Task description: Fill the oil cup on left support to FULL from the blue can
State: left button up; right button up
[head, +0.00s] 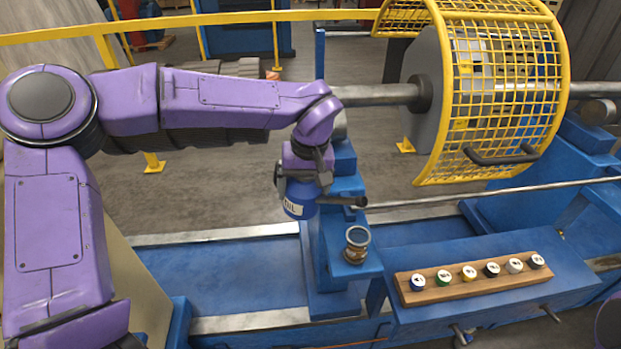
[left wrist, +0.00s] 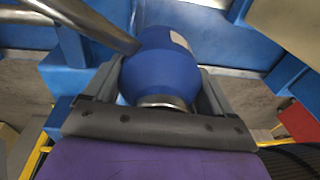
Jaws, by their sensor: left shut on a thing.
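My left gripper (head: 303,178) is shut on the blue can (head: 300,198), which carries a white label reading "OIL". The can's dark spout points right, above the oil cup (head: 356,244), with a gap between them. The cup is a small glass with a metal rim, on a ledge of the blue left support (head: 345,190); I cannot read its level. In the left wrist view the can (left wrist: 160,68) sits between both fingers of the gripper (left wrist: 160,90). My right gripper is not in view.
A wooden rack (head: 470,277) with several coloured-cap jars lies on the blue bench right of the cup. A yellow mesh guard (head: 500,90) covers a grey disc on the shaft. A thin rod (head: 480,194) runs right behind the cup.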

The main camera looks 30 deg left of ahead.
pick_arm(q)
jog(key=shift+s+a+f+y+b, duration=0.15)
jog(key=shift+s+y+b, duration=0.25)
jog(key=shift+s+b, duration=0.45)
jog(key=shift+w+f+b, duration=0.1)
jog(key=shift+w+b, duration=0.05)
jog(key=shift+b, duration=0.2)
jog(key=shift+w+f+y+b, duration=0.4)
jog(key=shift+b, duration=0.2)
jog(key=shift+a+f, duration=0.1)
jog(key=shift+s+a+f+t+y+b, duration=0.1)
jog(key=shift+s+t+y+b, duration=0.15)
jog(key=shift+y+b, duration=0.45)
jog(key=shift+r, duration=0.2)
jog(key=shift+w+a+f+t, duration=0.1)
jog(key=shift+w+f+t, duration=0.05)
jog(key=shift+w+t, duration=0.1)
jog(key=shift+s, duration=0.1)
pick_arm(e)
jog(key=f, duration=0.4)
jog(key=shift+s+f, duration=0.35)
